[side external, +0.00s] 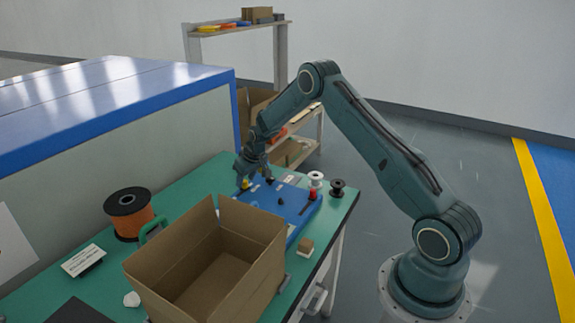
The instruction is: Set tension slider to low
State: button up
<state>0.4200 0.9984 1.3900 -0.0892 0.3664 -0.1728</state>
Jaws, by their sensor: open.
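A blue control panel (289,203) lies on the green bench behind the cardboard box. It carries a yellow knob (246,184), a red knob (312,195) and some small dark parts. The tension slider cannot be told apart from these at this size. My gripper (254,183) points down over the panel's left back part, close to the yellow knob. Its jaws are open and nothing shows between them. Whether it touches any control cannot be told.
An open cardboard box (205,270) stands in front of the panel and hides part of it. White (315,179) and black (337,187) spools stand at the bench's right edge. An orange cable reel (131,213) stands at left. A small brown block (306,246) lies right of the box.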

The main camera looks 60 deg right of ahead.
jog(key=v, duration=1.3)
jog(key=shift+s+r, duration=0.15)
jog(key=shift+r, duration=0.15)
jog(key=s+a+r+n, duration=0.1)
jog(key=s+a+r, duration=1.4)
jog(key=r, duration=0.2)
jog(key=s+a, duration=0.4)
jog(key=s, duration=0.6)
jog(key=s+a+n+t+y, duration=0.1)
jog(key=s+a, duration=0.2)
jog(key=s, duration=0.8)
jog(key=shift+a+r, duration=0.35)
jog(key=shift+a, duration=0.05)
